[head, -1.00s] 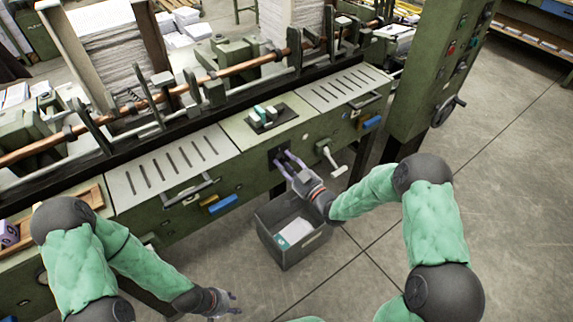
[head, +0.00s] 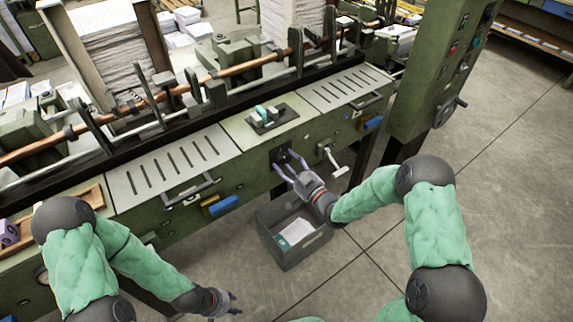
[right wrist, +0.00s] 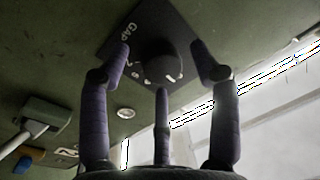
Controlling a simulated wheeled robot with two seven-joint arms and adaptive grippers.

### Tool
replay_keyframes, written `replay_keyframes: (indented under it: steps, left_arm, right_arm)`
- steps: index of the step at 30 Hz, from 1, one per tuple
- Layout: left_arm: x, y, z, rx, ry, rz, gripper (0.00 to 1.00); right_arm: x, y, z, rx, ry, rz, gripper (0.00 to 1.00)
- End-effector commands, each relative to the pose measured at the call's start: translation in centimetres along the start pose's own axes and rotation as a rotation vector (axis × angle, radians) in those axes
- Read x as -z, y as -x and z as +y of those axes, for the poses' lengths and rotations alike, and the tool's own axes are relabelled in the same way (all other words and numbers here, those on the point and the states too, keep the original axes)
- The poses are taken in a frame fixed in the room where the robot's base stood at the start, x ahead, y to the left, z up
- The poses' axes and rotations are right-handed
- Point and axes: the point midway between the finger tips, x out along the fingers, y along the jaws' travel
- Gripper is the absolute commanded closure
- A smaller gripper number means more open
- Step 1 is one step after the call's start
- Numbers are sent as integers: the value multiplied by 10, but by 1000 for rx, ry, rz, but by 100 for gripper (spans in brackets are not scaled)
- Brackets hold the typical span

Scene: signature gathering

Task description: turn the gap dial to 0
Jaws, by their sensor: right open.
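The gap dial (right wrist: 163,68) is a round dark knob on a black plate (right wrist: 150,28) lettered GAP. A white mark shows at the knob's lower right in the right wrist view; the numerals are partly hidden by a finger, and I cannot read the setting. In the head view the plate (head: 280,153) is on the green machine's front. My right gripper (head: 286,166) is open in front of the dial; its purple fingers (right wrist: 160,76) spread around the knob with visible space at the sides. My left gripper (head: 233,303) is open and empty, low at the front.
A lever with a white grip (head: 331,162) sticks out right of the dial. A grey bin (head: 288,258) with papers stands on the floor below. Blue handles (head: 223,206) are on the machine front. Open floor lies to the right.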

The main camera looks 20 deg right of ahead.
Motion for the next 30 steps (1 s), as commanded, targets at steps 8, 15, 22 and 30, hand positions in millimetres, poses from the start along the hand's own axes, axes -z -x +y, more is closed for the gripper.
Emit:
replay_keyframes:
  steps: [8,15,22,30]
  left_arm:
    - [0,0,0,0,0,0,60]
    - [0,0,0,0,0,0,60]
    - [0,0,0,0,0,0,60]
    - [0,0,0,0,0,0,60]
  right_arm:
    - [0,46,1,-5,-3,-2,37]
    - [-1,91,0,-3,-2,-3,37]
    - [-1,113,-1,0,-3,-3,37]
    - [-1,116,-1,2,-2,-3,37]
